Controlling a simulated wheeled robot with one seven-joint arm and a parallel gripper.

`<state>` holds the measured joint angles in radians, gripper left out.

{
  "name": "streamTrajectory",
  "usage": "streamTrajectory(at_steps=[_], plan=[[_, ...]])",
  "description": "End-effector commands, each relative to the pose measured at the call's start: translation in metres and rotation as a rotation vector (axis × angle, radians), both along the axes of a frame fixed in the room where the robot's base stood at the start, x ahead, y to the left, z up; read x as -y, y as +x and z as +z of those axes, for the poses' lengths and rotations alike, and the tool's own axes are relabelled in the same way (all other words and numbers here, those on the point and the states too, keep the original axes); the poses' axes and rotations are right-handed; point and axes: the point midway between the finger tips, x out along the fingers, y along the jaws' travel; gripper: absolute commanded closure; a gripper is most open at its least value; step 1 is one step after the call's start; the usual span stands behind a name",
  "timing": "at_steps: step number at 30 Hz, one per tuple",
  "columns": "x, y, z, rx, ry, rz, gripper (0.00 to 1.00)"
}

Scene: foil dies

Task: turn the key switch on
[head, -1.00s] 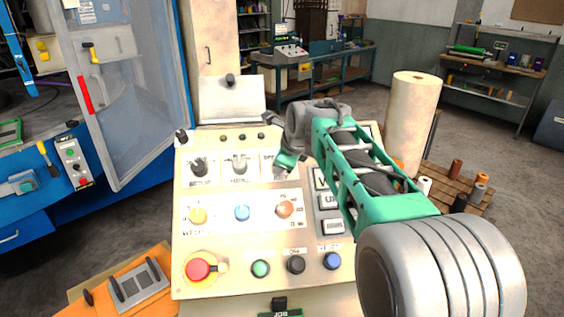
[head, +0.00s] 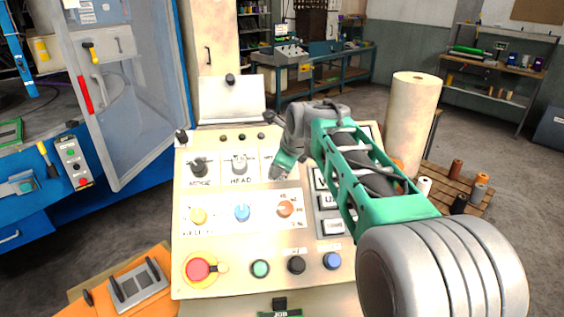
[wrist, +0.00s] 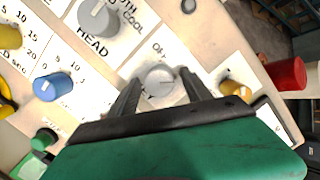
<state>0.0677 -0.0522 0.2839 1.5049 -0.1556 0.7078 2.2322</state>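The key switch (wrist: 160,79) is a round silver-grey piece on a white label plate beginning "OF" in the wrist view. Its turned position is hard to read. My gripper (wrist: 160,76) has its two dark fingers apart, one on either side of the key switch, with a small gap seeming to show at each side. In the head view my gripper (head: 279,171) is at the upper right part of the control panel (head: 225,290) and hides the key switch.
A grey HEAD knob (wrist: 99,17) is beside the key switch. A blue knob (wrist: 52,87), a yellow knob (wrist: 235,89) and a red knob (wrist: 287,74) are also close. The panel has a red mushroom button (head: 198,269) at lower left.

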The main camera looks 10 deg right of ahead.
Motion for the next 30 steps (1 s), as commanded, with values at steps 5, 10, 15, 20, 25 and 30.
streamTrajectory(at_steps=[5,10,15,20,25,30], plan=[[0.000,0.000,0.000,0.000,-0.001,0.001,0.43],[0.002,-0.011,0.014,0.004,0.000,-0.001,0.43],[0.004,-0.035,0.041,0.004,-0.001,0.000,0.43],[0.006,-0.048,0.057,0.001,0.000,0.000,0.43],[0.006,-0.050,0.060,0.000,0.000,0.000,0.43],[0.006,-0.052,0.059,-0.002,-0.008,0.009,0.43]])
